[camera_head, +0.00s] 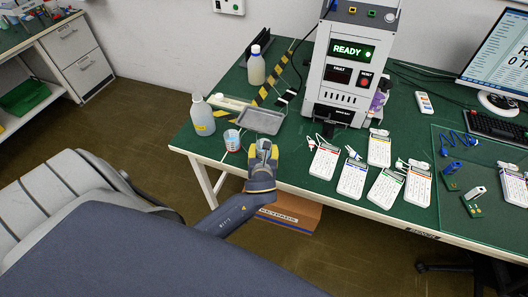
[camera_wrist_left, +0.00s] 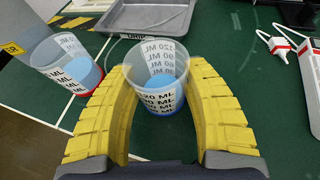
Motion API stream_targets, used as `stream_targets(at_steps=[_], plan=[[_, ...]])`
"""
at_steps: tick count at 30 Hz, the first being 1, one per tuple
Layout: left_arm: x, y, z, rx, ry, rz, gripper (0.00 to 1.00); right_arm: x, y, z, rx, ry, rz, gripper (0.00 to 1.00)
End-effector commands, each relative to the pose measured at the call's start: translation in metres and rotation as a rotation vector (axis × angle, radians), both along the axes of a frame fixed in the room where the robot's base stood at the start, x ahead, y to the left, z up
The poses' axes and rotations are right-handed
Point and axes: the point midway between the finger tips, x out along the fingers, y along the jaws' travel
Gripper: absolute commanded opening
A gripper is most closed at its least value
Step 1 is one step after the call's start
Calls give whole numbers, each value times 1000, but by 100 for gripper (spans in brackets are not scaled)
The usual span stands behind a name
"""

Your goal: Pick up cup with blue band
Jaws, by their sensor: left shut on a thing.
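The cup with the blue band (camera_wrist_left: 158,82) is a clear measuring cup with black volume marks and a blue base. It stands between the yellow fingers of my left gripper (camera_wrist_left: 161,70), which is shut on it from both sides. In the head view my left gripper (camera_head: 263,152) is at the table's front edge, and the cup is mostly hidden by the fingers. A second, similar cup with a red band (camera_wrist_left: 66,62) stands to the left, apart from the gripper; it also shows in the head view (camera_head: 232,140). My right gripper is not in view.
A grey metal tray (camera_head: 262,121) lies just behind the cups. A white bottle (camera_head: 202,116) stands to the left, another bottle (camera_head: 256,68) further back. Several white testers (camera_head: 352,178) lie to the right. The test machine (camera_head: 345,60) reads READY.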

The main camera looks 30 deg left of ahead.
Motion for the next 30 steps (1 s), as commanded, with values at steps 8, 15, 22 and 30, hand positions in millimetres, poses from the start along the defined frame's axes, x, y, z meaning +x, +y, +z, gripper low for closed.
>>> stream_targets(at_steps=[8, 15, 22, 30], plan=[[0, 0, 0, 0, 0, 0, 28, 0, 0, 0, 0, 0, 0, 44], [0, 0, 3, -1, 0, 0, 28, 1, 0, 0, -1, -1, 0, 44], [0, 0, 25, -2, -3, 0, 28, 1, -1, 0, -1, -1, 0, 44], [1, 0, 88, -2, -7, 0, 28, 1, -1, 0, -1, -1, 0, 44]])
